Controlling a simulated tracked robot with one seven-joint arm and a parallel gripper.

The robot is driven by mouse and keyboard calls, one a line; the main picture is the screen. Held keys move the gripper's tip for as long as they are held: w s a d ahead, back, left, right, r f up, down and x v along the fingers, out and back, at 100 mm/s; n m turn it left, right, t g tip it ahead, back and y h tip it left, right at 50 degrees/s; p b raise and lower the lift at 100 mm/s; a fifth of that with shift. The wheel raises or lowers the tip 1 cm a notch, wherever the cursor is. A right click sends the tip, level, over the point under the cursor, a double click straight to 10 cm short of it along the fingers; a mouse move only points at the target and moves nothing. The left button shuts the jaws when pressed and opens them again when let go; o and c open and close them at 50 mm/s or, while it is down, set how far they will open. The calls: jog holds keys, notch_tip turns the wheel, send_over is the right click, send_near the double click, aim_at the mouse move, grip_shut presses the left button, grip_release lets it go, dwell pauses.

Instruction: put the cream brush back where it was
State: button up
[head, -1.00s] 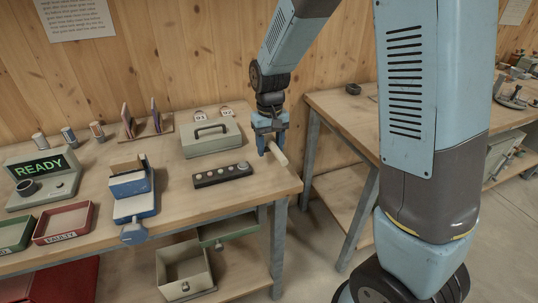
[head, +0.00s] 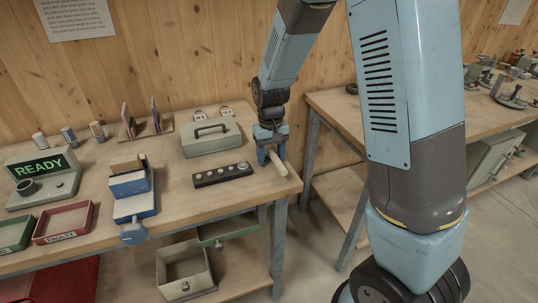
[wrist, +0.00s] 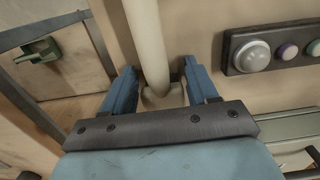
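The cream brush (head: 277,164) shows in the head view as a pale stick at the right end of the workbench. My gripper (head: 271,155) is around it, low by the bench's right edge, with blue fingers pointing down. The brush's far end leaves the top of the wrist view. I cannot tell whether the brush touches the bench top.
A button strip (head: 222,174) and a grey-green case (head: 210,138) stand left of my gripper. Farther left are a blue-and-white fixture (head: 131,190), a READY display (head: 40,168) and a red tray (head: 64,222). A gap separates this bench from the right-hand one (head: 340,112).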

aim_at(270, 150)
jog(key=o, duration=0.3)
notch_tip(270, 150, up, 12)
jog(key=s+d+r+m+t, duration=0.1)
jog(key=s+d+r+t, duration=0.2)
jog(key=s+d+r, duration=0.65)
jog(key=s+d+r+m+t, duration=0.1)
jog(key=s+d+r, duration=0.1)
jog(key=s, duration=0.4)
jog(key=s+d+r+m+t, duration=0.1)
jog(key=s+d+r+t, duration=0.1)
jog(key=s+d, duration=0.3)
jog(key=shift+s+d+r, duration=0.25)
jog(key=shift+s+r, duration=0.15)
jog(key=shift+s, duration=0.25)
